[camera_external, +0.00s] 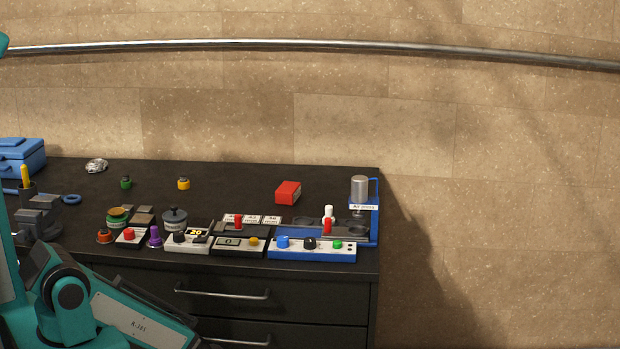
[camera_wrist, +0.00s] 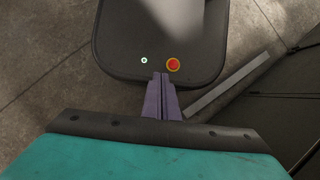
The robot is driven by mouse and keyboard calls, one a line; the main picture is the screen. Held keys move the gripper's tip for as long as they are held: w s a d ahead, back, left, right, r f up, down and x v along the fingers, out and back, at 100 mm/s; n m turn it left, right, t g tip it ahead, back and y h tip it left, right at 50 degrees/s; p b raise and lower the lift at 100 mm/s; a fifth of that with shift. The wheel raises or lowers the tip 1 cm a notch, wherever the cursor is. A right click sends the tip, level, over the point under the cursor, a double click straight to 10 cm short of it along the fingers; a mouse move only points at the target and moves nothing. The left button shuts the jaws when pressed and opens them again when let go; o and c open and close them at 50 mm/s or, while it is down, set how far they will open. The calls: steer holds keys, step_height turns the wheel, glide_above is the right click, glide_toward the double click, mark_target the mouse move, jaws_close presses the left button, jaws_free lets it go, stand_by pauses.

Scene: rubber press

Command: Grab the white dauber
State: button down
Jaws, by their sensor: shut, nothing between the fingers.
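A small upright piece with a white top (camera_external: 328,212) and red below stands by the blue press at the right end of the bench in the external view. It looks like the white dauber, but it is too small to be sure. My gripper (camera_wrist: 161,76) shows in the wrist view as two purple fingers, shut together with nothing between them. It points down over a dark rounded surface with a red button, well away from the bench-top things. The gripper's tips are not in the external view; only my teal arm shows at the lower left.
The blue press (camera_external: 374,212) carries a grey cylinder (camera_external: 360,188). A blue-and-white control panel (camera_external: 312,249) stands in front of the white-topped piece. A red box (camera_external: 288,192) lies behind. Several small jars and devices crowd the front left. The bench's back middle is mostly clear.

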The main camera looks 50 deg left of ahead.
steer(key=c, duration=2.5)
jaws_free()
steer(key=o, duration=0.9)
steer(key=shift+o, duration=0.2)
